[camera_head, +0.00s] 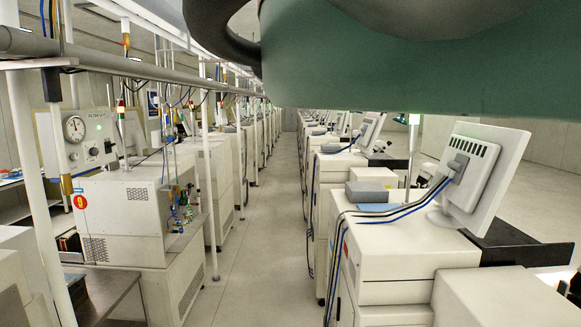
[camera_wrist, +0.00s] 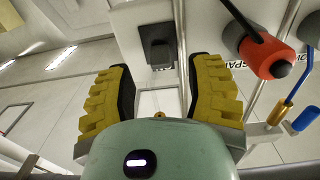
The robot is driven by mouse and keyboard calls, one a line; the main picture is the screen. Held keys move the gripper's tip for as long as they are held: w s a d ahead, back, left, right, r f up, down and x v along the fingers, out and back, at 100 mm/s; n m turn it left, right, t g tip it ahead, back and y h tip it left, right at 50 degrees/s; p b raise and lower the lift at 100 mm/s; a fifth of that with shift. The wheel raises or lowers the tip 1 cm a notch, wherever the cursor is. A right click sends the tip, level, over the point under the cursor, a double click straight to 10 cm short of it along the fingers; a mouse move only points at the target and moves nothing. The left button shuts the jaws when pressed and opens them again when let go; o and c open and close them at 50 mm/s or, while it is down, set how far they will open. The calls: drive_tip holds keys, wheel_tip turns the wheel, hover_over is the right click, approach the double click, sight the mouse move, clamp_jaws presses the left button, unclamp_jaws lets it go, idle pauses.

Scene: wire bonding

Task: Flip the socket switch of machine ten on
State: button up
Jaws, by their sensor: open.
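In the wrist view, my gripper (camera_wrist: 160,78) has two yellow ribbed fingers spread apart with nothing between them. A dark grey box with a black raised part (camera_wrist: 159,46), which looks like a socket switch, sits on a pale panel just beyond the fingertips, roughly centred between them. I cannot tell whether it is on or off, and no number ten is readable by it. My gripper does not show in the head view. There, a white machine (camera_head: 122,208) at the left carries a red round label with a 9 (camera_head: 79,202).
In the wrist view, a red-orange part with a black rod (camera_wrist: 268,57) and a blue-tipped rod (camera_wrist: 306,116) are right of the fingers. In the head view, a clear aisle (camera_head: 262,225) runs between machine rows. A monitor (camera_head: 485,172) stands at right. My green arm covers the top.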

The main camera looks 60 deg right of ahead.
drive_tip(key=shift+p+x, duration=0.45)
drive_tip(key=shift+x, duration=0.85)
drive_tip(key=shift+a, duration=0.1)
